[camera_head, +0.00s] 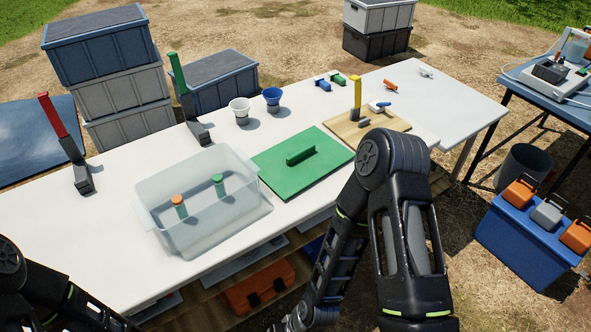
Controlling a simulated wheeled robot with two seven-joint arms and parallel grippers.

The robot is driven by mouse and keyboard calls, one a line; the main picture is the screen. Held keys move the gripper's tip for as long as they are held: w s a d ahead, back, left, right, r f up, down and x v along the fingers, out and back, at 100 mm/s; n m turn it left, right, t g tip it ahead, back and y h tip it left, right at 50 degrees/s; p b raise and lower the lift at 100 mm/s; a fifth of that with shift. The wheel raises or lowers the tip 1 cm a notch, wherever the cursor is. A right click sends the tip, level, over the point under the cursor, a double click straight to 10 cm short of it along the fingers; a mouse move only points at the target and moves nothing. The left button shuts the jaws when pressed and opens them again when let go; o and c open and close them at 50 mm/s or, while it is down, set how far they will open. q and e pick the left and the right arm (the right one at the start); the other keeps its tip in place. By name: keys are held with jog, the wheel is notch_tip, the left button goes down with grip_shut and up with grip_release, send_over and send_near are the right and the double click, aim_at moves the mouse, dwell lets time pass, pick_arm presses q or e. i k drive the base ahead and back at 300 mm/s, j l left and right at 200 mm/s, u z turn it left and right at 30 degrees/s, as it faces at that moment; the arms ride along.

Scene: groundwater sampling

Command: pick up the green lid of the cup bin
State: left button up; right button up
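The green lid (303,173) is a flat square plate with a raised bar handle (300,152) in its middle. It lies on the white table (110,245), to the right of the open translucent bin (168,230). Inside the bin stand an orange-capped container (179,206) and a green-capped container (218,186). Nothing holds the lid. My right arm is bent in front of and to the right of the lid, with its forearm hanging down past the table's front edge. My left arm is at the lower left corner. Neither gripper's fingers show.
A white cup (240,109) and a blue cup (272,98) stand behind the lid. A wooden board (345,128) with a yellow upright part (356,92) is to its right. Red (57,125) and green (182,85) uprights stand at the left. The table's left front is clear.

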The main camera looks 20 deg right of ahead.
aim_at(290, 166)
jog(key=i+l, duration=0.25)
jog(key=i, duration=0.15)
jog(key=z, duration=2)
